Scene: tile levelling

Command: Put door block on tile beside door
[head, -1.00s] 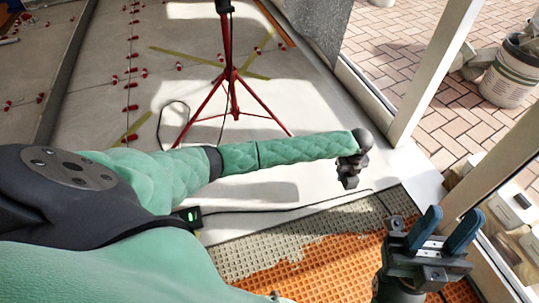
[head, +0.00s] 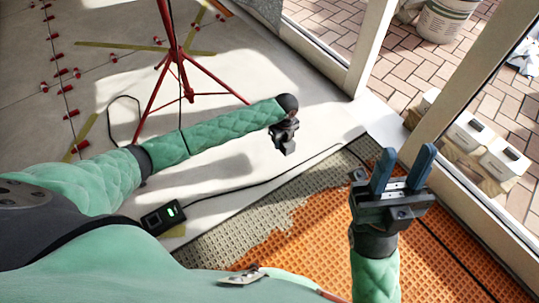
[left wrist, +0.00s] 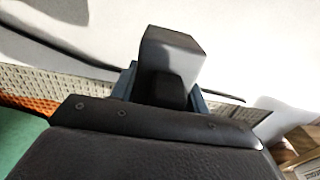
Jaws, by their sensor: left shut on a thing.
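My left gripper (head: 285,136) hangs over the pale tile floor (head: 325,112), left of the door frame. In the left wrist view its blue fingers are shut on a dark grey block (left wrist: 172,48), seen end-on between them. In the head view the block cannot be told clearly from the dark gripper. The block looks apart from the floor, but its height is hard to judge. My right gripper (head: 401,172) is open and empty, its two blue fingers pointing up the picture over the orange mat. The door frame (head: 440,105) stands at the right.
A red tripod (head: 183,70) stands on the tiles at upper left. The orange mat (head: 330,225) has grey adhesive (head: 245,220) along its edge. A trowel (head: 250,275) shows at the bottom. White boxes (head: 503,158) and a bucket (head: 445,18) are beyond the frame.

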